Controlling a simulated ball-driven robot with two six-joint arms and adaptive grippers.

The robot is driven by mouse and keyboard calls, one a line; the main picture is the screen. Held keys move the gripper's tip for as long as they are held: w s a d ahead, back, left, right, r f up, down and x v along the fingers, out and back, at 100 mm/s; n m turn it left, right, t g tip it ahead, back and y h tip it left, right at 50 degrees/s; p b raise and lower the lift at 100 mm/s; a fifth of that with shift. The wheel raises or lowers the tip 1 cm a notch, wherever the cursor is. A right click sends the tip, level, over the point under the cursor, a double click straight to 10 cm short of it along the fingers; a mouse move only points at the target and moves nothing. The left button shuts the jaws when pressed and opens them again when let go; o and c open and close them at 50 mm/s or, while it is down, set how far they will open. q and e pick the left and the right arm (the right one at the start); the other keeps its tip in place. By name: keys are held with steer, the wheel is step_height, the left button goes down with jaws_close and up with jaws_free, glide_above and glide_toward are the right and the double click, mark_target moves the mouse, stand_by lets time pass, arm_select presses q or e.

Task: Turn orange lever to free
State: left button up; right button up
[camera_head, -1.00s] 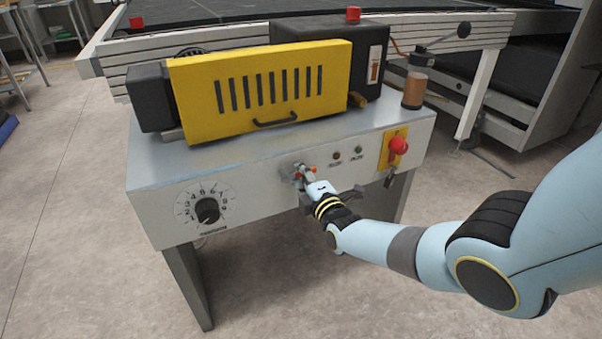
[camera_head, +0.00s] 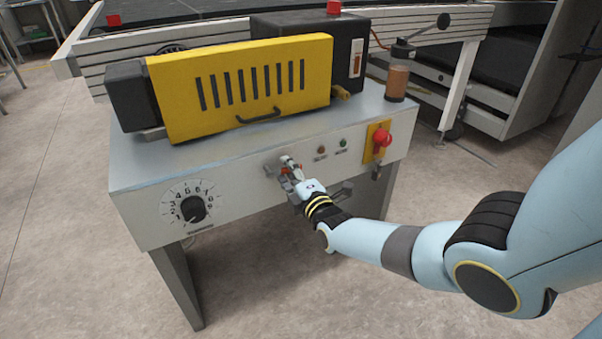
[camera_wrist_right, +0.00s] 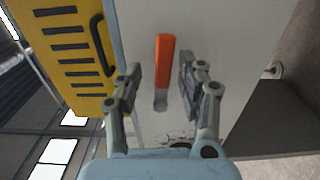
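The orange lever (camera_wrist_right: 165,60) stands out from the machine's pale front panel (camera_wrist_right: 207,25) in the right wrist view. My right gripper (camera_wrist_right: 160,82) is open around it, with one finger on each side and a visible gap to each. In the head view the right gripper (camera_head: 286,170) is at the middle of the front panel and mostly hides the lever; only small orange-red bits show. Whether the fingers touch the lever there cannot be told. My left gripper is not in view.
A numbered black dial (camera_head: 193,209) is left of the gripper. Two small lamps, the right one green (camera_head: 343,143), and a red switch (camera_head: 382,139) on a yellow plate are to the right. A yellow slotted cover (camera_head: 240,90) sits above. Floor is open in front.

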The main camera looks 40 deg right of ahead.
steer(key=v, duration=1)
steer(key=shift+s, duration=0.35)
steer(key=shift+a, duration=0.15)
steer(key=shift+c, duration=0.3)
